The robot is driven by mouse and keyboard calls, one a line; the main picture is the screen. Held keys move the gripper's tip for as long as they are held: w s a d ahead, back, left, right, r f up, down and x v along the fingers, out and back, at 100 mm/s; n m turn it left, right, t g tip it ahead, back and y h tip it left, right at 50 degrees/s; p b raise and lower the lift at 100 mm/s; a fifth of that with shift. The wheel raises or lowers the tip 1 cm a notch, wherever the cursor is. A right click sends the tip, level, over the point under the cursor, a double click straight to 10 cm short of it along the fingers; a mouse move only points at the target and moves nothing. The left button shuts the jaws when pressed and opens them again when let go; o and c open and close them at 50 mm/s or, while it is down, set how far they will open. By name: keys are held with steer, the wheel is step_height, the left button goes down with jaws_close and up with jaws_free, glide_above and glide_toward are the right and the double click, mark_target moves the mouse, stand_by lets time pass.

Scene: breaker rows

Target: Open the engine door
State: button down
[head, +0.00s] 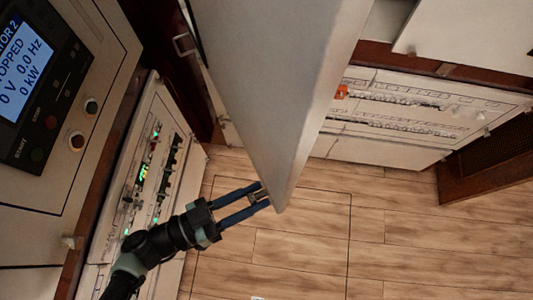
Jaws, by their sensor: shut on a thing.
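A large pale grey panel (285,90), which looks like the engine door, stands out into the room. It fills the upper middle of the head view and narrows to a lower corner above the floor. My gripper (262,197) reaches in from the lower left, with its blue fingers at this lower corner. The fingers are shut on a small grey part at the door's edge, likely its handle; the fingertips partly hide it. The door's hinge side and the opening behind it are not clear to see.
A breaker panel (150,170) with green lights stands at the left, close to my arm. A generator display (30,70) is at upper left. Another breaker row (420,105) and a dark wooden edge (490,160) are at right. The wooden floor (400,240) is clear.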

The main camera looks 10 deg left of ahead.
steer(key=shift+s+a+m+g+h+b, duration=0.2)
steer(key=shift+s+a, duration=0.15)
steer(key=shift+a, duration=0.25)
steer(key=shift+s+a+m+g+h+b, duration=0.1)
steer(key=shift+s+a+g+b, duration=0.15)
steer(key=shift+a, duration=0.3)
steer(key=c, duration=0.6)
jaws_free()
steer(key=shift+a, duration=0.1)
steer(key=shift+b+v, duration=1.6)
steer(key=shift+v, duration=4.85)
